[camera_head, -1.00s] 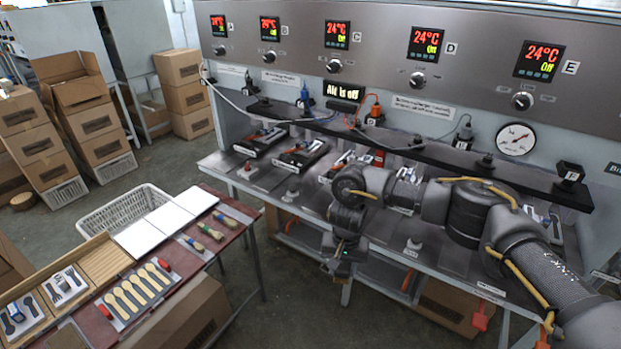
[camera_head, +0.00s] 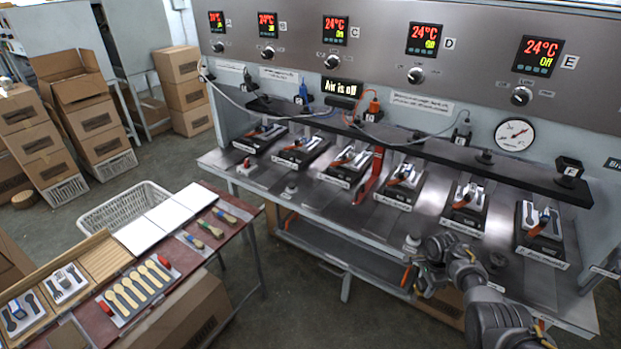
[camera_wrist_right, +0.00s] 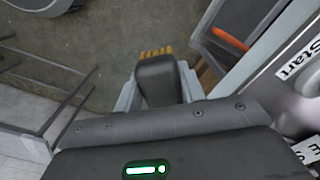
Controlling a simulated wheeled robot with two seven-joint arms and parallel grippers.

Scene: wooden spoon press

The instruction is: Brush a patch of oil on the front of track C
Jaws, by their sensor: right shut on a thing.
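Track C (camera_head: 348,166) appears to be the third of the row of dark tracks on the steel bench, under the panel's C display; its label is too small to read surely. My right gripper (camera_head: 428,284) is low in front of the bench edge, to the right of and nearer than track C, and well apart from it. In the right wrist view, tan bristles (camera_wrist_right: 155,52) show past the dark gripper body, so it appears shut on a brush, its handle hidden. No oil patch can be made out. My left gripper is out of view.
Brushes (camera_head: 210,229) and wooden spoons (camera_head: 137,288) lie on the red side table (camera_head: 232,237). A red tool (camera_head: 369,178) stands between the third and fourth tracks. A dark rail (camera_head: 420,149) runs behind the tracks. Floor between table and bench is open.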

